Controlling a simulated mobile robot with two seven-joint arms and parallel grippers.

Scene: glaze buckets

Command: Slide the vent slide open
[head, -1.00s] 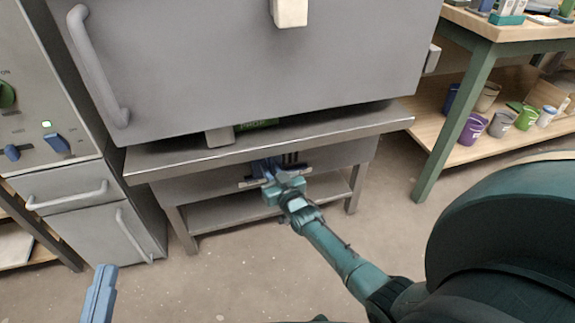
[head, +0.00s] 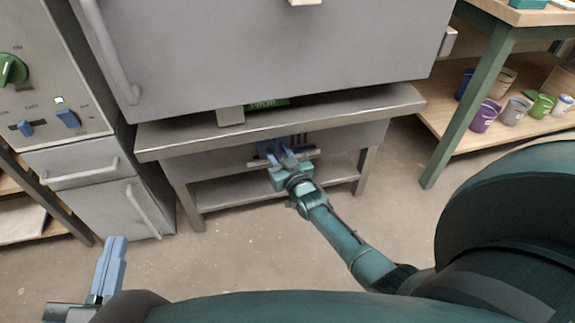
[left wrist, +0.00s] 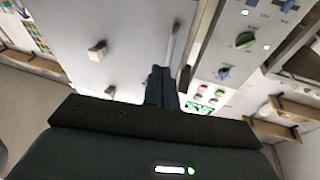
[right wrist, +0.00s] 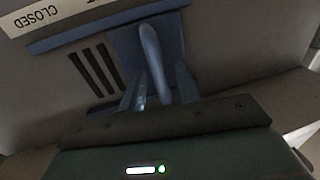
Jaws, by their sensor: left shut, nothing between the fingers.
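The slide also shows in the head view (head: 268,150), partly hidden by my right gripper (head: 286,162). My right gripper (right wrist: 160,88) is open around the handle, with small gaps beside it. My left gripper (head: 116,242) is shut and empty, away from the slide; it also shows in the left wrist view (left wrist: 159,75).
The grey kiln (head: 270,60) stands on the metal stand (head: 385,103). A control cabinet (head: 60,90) with knobs is at the left. A wooden shelf (head: 455,140) with several buckets is at the right. A sign reading CLOSED (right wrist: 35,18) shows upside down near the slots.

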